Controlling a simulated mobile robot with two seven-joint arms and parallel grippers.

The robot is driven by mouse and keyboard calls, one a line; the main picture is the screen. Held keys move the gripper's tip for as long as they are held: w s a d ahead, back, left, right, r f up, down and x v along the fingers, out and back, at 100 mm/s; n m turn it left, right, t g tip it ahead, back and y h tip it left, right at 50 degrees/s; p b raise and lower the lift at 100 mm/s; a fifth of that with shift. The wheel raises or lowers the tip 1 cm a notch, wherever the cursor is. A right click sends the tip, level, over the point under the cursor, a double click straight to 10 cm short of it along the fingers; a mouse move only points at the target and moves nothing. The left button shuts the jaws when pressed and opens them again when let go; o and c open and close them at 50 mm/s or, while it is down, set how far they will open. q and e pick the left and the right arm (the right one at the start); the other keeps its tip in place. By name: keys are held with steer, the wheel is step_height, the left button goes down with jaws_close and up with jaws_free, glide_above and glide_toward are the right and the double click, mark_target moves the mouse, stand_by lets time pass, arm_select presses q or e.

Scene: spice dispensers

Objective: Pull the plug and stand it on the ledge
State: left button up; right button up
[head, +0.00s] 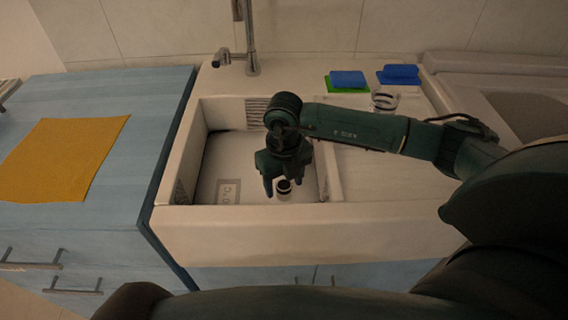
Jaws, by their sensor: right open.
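My right gripper (283,184) hangs over the sink basin (225,165), fingers pointing down and apart. A small round plug (284,190), dark with a pale band, shows between and just below the fingertips. I cannot tell if the fingers touch it. The gripper hides part of the basin around it. The ledge could be the pale rim (230,220) along the sink's front or the one behind the basin; which one is unclear. My left gripper is not in view.
A tap (250,50) stands behind the basin. A clear glass (384,98), a blue sponge on a green one (348,80) and another blue sponge (400,72) are at the right back. A yellow cloth (65,158) lies on the blue counter (150,110).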

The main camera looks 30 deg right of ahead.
steer(key=shift+f, duration=1.85)
steer(key=shift+c, duration=0.4)
steer(key=c, duration=0.9)
steer(key=shift+r, duration=0.1)
steer(key=shift+c, duration=0.2)
steer(key=shift+r+p, duration=1.05)
steer(key=shift+r, duration=0.4)
steer(key=shift+r+p, duration=1.45)
steer(key=shift+r, duration=0.6)
